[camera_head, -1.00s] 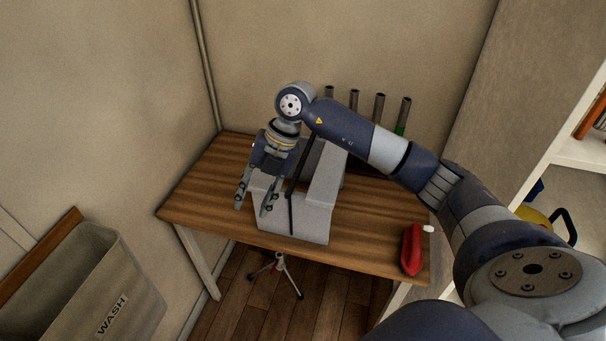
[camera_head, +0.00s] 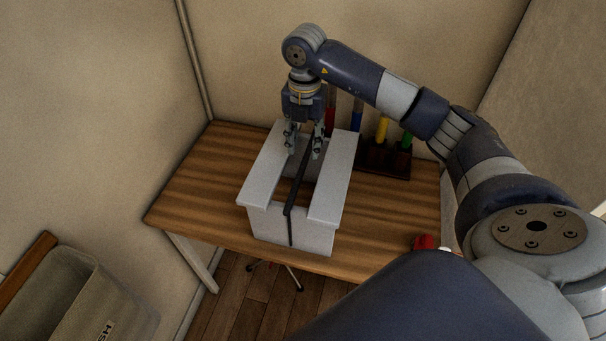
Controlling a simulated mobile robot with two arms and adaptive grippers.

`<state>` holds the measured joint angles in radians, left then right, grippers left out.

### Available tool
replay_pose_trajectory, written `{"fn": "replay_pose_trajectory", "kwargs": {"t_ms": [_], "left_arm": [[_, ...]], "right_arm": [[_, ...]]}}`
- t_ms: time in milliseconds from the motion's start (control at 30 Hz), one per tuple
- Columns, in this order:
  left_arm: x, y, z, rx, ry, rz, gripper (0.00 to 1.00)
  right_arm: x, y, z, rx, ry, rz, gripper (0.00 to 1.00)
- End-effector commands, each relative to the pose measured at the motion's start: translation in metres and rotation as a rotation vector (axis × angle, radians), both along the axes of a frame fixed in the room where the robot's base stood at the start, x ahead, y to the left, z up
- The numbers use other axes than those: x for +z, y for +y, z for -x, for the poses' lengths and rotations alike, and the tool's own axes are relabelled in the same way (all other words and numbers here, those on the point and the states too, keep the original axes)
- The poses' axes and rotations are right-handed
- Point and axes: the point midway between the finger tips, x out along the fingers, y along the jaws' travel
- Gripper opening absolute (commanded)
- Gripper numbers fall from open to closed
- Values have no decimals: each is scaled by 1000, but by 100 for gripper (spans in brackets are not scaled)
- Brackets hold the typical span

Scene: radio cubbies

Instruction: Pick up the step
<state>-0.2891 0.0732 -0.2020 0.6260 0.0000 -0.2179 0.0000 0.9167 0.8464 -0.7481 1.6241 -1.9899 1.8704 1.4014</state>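The step (camera_head: 262,178) is a pale grey, box-like piece on the wooden table, with two long top slabs and a gap between them. A thin dark bar (camera_head: 299,183) runs along the gap and bends down over the near face. My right gripper (camera_head: 304,152) points down over the far part of the gap. Its two fingers are apart, one towards each slab, and nothing is clearly clamped between them. I cannot tell whether the fingertips touch the step or the bar. My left gripper is not in view.
A dark rack (camera_head: 385,161) with coloured upright tools stands behind the step to the right. A red object (camera_head: 424,242) lies at the table's near right, partly hidden by my arm. A grey wash bin (camera_head: 90,305) is at lower left. The table's left side (camera_head: 190,185) is clear.

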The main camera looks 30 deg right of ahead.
Motion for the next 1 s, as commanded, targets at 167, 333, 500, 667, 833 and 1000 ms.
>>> {"fn": "replay_pose_trajectory", "kwargs": {"t_ms": [167,333,500,667,833,1000], "left_arm": [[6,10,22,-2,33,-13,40],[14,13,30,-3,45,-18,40],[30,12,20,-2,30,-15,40],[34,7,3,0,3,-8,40],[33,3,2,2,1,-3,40],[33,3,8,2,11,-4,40]], "right_arm": [[-22,1,0,-1,1,-2,37],[-33,2,0,1,2,-2,37],[-59,3,-1,0,5,-3,37],[-76,2,-2,0,1,-2,37],[-79,2,-2,1,-2,-1,37],[-79,2,-2,1,-2,-1,16]]}}
